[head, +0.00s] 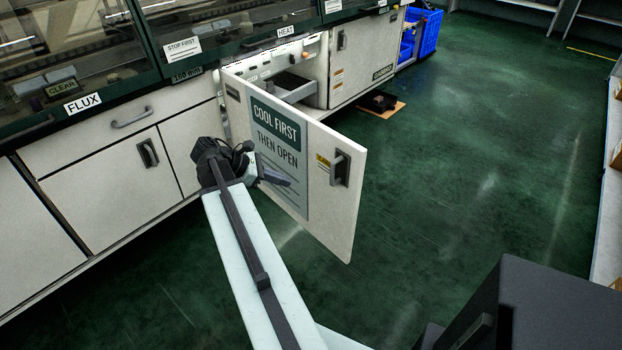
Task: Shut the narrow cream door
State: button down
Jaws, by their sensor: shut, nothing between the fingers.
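The narrow cream door (335,215) stands wide open, swung out from the machine's front over the green floor. Its face carries a "COOL FIRST THEN OPEN" sign and a dark handle near its free edge. Its hinge side is at the left, by the cabinet front. My gripper (287,180) is shut and empty, in front of the signed face of the door, at about mid-height. I cannot tell whether its tips touch the door. Behind the door, the open compartment (311,52) shows a grey drawer or tray (298,92) inside.
Cream cabinet panels (98,175) with handles run along the left, under a glazed machine labelled FLUX and HEAT. A dark object (379,102) sits on a brown board on the floor beyond the door. Blue crates (427,33) stand further back.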

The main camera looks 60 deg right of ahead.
jog(key=s+d+f+b, duration=0.4)
jog(key=s+d, duration=0.3)
jog(key=s, duration=0.2)
jog(key=shift+d+f, duration=0.2)
jog(key=shift+f, duration=0.1)
